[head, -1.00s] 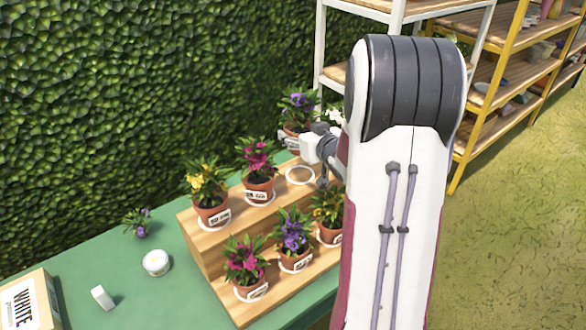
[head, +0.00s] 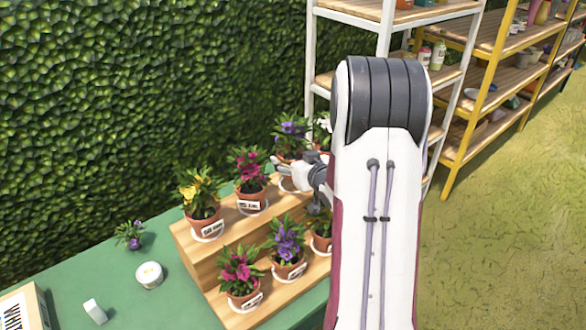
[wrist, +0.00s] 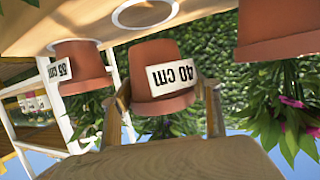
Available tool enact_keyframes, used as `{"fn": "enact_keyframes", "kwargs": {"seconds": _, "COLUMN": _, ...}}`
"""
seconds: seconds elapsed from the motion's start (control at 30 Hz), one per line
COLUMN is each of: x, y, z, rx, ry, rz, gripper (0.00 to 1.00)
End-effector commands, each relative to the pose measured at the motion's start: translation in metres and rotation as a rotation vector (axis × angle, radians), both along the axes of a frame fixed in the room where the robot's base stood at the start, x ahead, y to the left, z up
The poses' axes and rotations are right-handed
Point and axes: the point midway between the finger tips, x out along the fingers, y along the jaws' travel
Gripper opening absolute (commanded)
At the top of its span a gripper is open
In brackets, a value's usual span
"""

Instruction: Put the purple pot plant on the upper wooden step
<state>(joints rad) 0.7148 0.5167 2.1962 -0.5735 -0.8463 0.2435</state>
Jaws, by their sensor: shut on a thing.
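The purple pot plant (head: 290,138) is held upright over the upper wooden step (head: 226,214), behind the magenta plant there. Its terracotta pot (wrist: 157,88), labelled 40 cm, sits between the fingers of my gripper (wrist: 165,100) in the upside-down wrist view. My gripper (head: 288,166) is shut on this pot. An empty white ring (wrist: 146,13) lies on the step close to the pot base, with a small gap showing between them. My arm hides part of the step's right side. Another purple plant (head: 287,243) stands on the lower step.
Yellow (head: 201,196) and magenta (head: 250,176) plants stand left of the held pot on the upper step. A white-flowered plant (head: 322,130) is partly hidden at right. A magenta plant (head: 240,275) is on the lower step. A green hedge (head: 130,90) rises behind.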

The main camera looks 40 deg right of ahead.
Motion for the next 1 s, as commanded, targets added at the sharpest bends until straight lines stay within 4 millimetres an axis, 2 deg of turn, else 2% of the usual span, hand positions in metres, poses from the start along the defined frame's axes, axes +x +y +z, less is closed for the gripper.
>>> {"fn": "enact_keyframes", "kwargs": {"seconds": 0.4, "x": 0.000, "y": 0.000, "z": -0.032, "rx": 0.001, "ry": -0.001, "rz": 0.000, "gripper": 0.27}}
{"fn": "enact_keyframes", "kwargs": {"seconds": 1.0, "x": 0.000, "y": 0.000, "z": -0.038, "rx": -0.001, "ry": -0.001, "rz": -0.001, "gripper": 0.27}}
